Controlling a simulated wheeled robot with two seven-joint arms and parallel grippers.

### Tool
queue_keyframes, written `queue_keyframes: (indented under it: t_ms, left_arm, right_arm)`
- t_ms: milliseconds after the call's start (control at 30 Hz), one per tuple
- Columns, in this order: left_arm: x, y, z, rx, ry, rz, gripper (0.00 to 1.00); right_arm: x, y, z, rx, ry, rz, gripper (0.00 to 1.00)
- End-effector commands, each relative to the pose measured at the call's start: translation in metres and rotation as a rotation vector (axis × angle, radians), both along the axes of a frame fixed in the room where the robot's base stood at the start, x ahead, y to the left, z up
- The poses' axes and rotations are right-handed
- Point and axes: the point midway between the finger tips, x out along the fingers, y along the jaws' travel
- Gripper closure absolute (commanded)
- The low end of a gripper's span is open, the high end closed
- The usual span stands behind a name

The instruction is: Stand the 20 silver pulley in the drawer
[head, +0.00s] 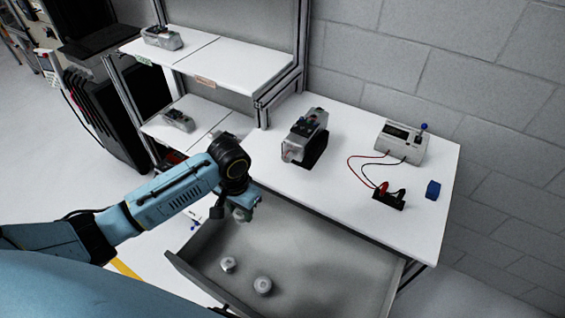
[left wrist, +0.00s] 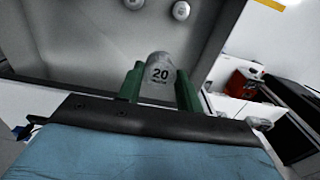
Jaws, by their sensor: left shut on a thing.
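The silver pulley marked 20 (left wrist: 160,74) is between the green fingers of my left gripper (left wrist: 161,88) in the left wrist view, its number facing the camera. In the head view my left gripper (head: 241,212) is over the left back part of the open drawer (head: 325,262), and the pulley shows only as a small pale shape at the fingertips. The gripper is shut on the pulley. Two other silver round pieces, one (head: 228,264) and a larger one (head: 263,285), stand on the drawer floor. My right gripper is not in view.
The white tabletop (head: 375,215) behind the drawer holds a grey machine (head: 305,137), a meter (head: 402,142) with red and black leads, a black block (head: 389,199) and a blue block (head: 433,190). Shelves (head: 230,62) rise at the back left. The drawer's right half is clear.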

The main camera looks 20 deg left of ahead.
Motion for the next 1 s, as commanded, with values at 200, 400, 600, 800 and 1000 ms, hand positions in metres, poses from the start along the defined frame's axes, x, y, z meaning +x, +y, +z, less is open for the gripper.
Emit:
queue_keyframes:
  t_ms: [200,400,600,800,1000]
  left_arm:
    - [-0.008,-0.017,0.0,-0.002,-0.001,-0.003,0.86]
    - [-0.015,-0.031,0.0,-0.001,-0.001,-0.002,0.86]
    - [-0.022,-0.046,0.0,-0.002,-0.001,-0.002,0.86]
    - [-0.029,-0.06,0.0,-0.002,-0.001,-0.003,0.86]
    - [-0.036,-0.074,0.0,-0.001,-0.002,-0.002,0.86]
  right_arm:
    - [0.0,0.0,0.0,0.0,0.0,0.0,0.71]
    - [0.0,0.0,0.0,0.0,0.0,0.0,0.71]
    - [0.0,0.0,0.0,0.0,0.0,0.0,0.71]
    - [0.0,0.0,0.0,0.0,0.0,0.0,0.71]
    - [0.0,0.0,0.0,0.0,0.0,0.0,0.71]
